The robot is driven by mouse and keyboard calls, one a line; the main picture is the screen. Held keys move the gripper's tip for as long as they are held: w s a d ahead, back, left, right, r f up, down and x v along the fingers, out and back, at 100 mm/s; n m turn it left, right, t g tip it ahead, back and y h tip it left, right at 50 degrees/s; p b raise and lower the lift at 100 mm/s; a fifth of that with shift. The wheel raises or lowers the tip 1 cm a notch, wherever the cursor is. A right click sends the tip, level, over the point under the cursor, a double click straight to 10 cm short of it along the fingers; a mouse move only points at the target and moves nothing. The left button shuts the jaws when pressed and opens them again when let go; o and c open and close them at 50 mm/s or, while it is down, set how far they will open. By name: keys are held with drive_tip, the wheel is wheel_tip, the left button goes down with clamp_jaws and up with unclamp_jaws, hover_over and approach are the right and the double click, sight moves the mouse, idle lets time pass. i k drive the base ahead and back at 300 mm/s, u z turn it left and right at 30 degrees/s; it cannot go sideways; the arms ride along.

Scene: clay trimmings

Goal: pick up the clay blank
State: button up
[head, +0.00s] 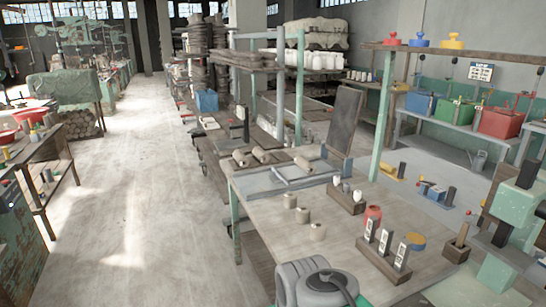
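Several beige clay-like pieces could be the clay blank; I cannot tell which one is meant. My gripper is not in view, and nothing is seen touching these pieces.
A wooden holder with upright labelled pieces (383,250), a red jar (373,216) and a small rack (346,198) stand right of the short cylinders. A dark upright board (344,120) rises behind. The table is bare left of the cylinders. Open floor (130,200) lies left.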

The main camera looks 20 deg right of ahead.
sight(306, 166)
drive_tip(key=u, duration=0.5)
drive_tip(key=i, duration=1.85)
drive_tip(key=z, duration=0.45)
drive_tip(key=i, duration=1.4)
drive_tip(key=z, duration=0.65)
